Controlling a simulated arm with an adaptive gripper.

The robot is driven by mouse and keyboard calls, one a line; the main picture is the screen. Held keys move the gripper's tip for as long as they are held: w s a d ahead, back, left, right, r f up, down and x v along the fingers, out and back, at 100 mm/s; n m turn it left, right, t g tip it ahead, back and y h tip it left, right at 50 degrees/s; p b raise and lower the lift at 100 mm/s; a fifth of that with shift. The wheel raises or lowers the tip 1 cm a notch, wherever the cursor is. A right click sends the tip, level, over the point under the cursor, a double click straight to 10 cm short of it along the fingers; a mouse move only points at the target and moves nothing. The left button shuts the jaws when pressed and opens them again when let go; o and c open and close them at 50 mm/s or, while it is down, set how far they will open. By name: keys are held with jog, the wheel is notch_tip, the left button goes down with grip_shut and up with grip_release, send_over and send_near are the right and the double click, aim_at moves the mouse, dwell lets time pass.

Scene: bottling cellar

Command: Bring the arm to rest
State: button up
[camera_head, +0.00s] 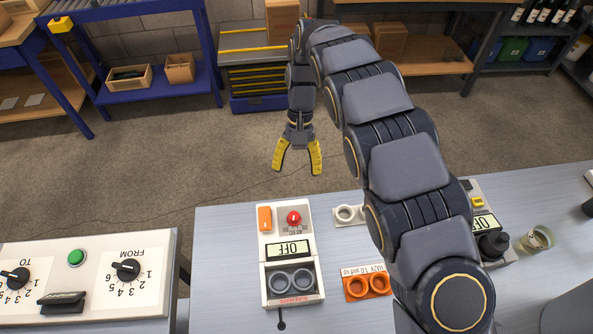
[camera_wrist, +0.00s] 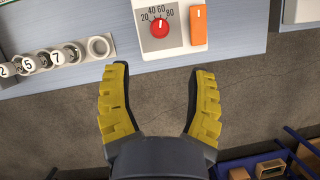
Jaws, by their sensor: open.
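My arm reaches from the lower right of the head view up and over the table. My gripper (camera_head: 297,172) hangs beyond the table's far edge, above the floor, with its yellow fingers spread and nothing between them. In the wrist view my gripper (camera_wrist: 161,85) is also open and empty. Past its fingertips is the white device with a red knob (camera_wrist: 162,28) and an orange switch (camera_wrist: 199,27).
A control panel (camera_head: 150,290) stands at left. Blue shelving (camera_head: 150,97) and a drawer unit (camera_head: 255,75) stand behind.

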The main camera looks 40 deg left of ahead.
dwell(0.4)
jog(key=d+r+m, duration=0.1)
jog(key=d+r, duration=0.3)
jog(key=d, duration=0.4)
jog(key=w+d+r+m+t+y, duration=0.1)
jog(key=d+r+m, duration=0.1)
jog(key=d+r, duration=0.4)
jog(key=d+r+m, duration=0.1)
jog(key=d+r, duration=0.2)
jog(key=d, duration=0.6)
jog(key=s+d+m, duration=0.1)
jog(key=s+d, duration=0.5)
jog(key=s, duration=0.3)
jog(key=s+d+m+t+y, duration=0.1)
jog(key=s+d, duration=0.5)
jog(key=s, duration=0.3)
jog(key=shift+r, duration=0.45)
